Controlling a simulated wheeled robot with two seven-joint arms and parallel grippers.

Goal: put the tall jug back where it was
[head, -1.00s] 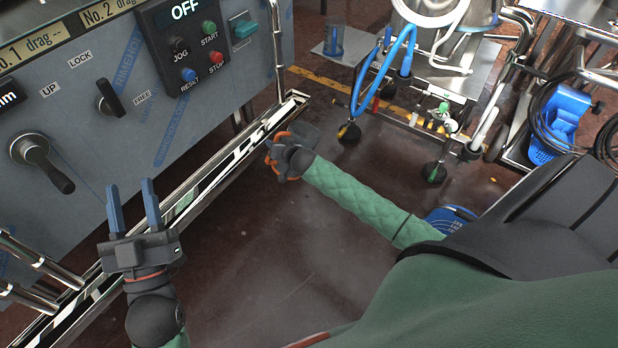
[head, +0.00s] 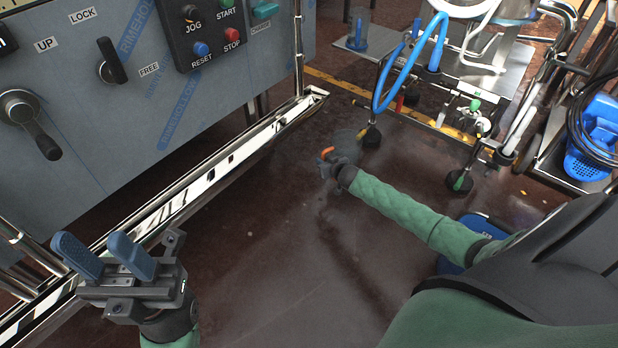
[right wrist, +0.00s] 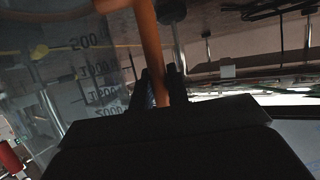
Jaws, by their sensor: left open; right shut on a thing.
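My right gripper (head: 330,165) is shut on the orange handle (right wrist: 150,50) of a clear jug, held out over the floor in the middle of the head view. The see-through jug (head: 347,146) is faint there, partly hidden by the gripper. In the right wrist view its clear wall (right wrist: 105,70) shows dark volume marks, reading upside down, left of the handle. My left gripper (head: 103,256) is open and empty at the lower left, in front of the machine's lower rail.
A grey control machine (head: 100,110) with a metal rail (head: 185,198) fills the left. A bluish clear container (head: 357,30) stands on a low metal shelf at the back. A wheeled steel cart (head: 470,75) with a blue hose is behind. Dark floor between is clear.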

